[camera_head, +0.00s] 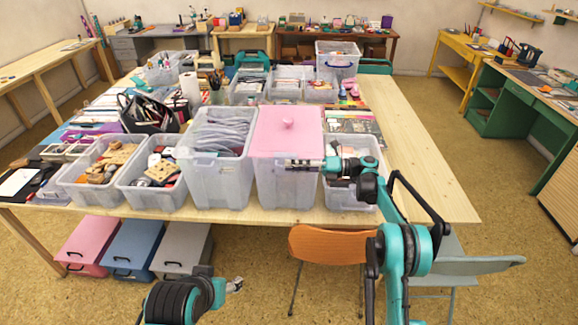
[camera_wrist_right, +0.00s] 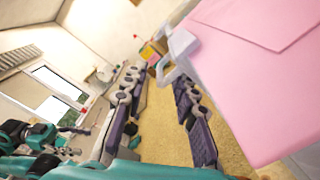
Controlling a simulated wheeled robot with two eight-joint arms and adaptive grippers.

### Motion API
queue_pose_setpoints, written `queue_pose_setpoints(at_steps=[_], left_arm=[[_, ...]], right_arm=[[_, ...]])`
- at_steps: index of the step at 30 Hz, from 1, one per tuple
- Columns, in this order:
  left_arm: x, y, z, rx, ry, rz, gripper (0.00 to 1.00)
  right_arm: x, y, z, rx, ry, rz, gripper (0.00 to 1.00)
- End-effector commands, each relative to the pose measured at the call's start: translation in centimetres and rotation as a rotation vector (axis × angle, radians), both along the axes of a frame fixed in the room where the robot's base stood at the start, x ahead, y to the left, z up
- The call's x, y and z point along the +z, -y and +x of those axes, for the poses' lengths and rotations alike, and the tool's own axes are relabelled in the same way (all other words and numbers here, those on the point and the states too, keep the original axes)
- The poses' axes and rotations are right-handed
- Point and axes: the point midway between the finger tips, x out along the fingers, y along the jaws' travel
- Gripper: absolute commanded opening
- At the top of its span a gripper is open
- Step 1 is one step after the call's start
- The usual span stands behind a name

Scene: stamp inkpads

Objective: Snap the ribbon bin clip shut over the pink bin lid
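The pink bin lid (camera_head: 270,140) with its round knob lies on a translucent bin (camera_head: 280,188) at the table's front edge. In the right wrist view the lid (camera_wrist_right: 265,75) fills the right side. A pale tab (camera_wrist_right: 182,44) sticks out from the lid's edge and may be the clip; I cannot tell whether it is latched. My right gripper (camera_head: 296,163) is at the bin's front, near the lid's edge. In the wrist view its fingers (camera_wrist_right: 158,80) are apart with nothing between them. My left gripper (camera_head: 235,285) is low, in front of the table, too small to read.
An open bin of grey coils (camera_head: 220,170) stands close on the left. Another translucent bin (camera_head: 350,195) stands on the right, partly behind my right arm. An orange chair (camera_head: 325,245) is below the table's front edge. The table's right side (camera_head: 420,165) is bare.

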Motion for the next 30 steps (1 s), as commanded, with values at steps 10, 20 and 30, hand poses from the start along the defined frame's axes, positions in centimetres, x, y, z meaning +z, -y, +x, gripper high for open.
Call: queue_pose_setpoints(at_steps=[10, 20, 30], left_arm=[[0.0, 0.0, 0.0, 0.000, 0.000, 0.000, 0.58], [0.0, 0.0, 0.0, 0.000, 0.000, 0.000, 0.58], [0.0, 0.0, 0.0, 0.000, 0.000, 0.000, 0.58]], right_arm=[[0.1, 7.6, 0.1, -0.005, 0.000, 0.001, 0.28], [0.2, 10.3, 0.0, -0.004, 0.000, 0.001, 0.28], [0.2, 10.3, 0.0, -0.004, 0.000, 0.001, 0.28]])
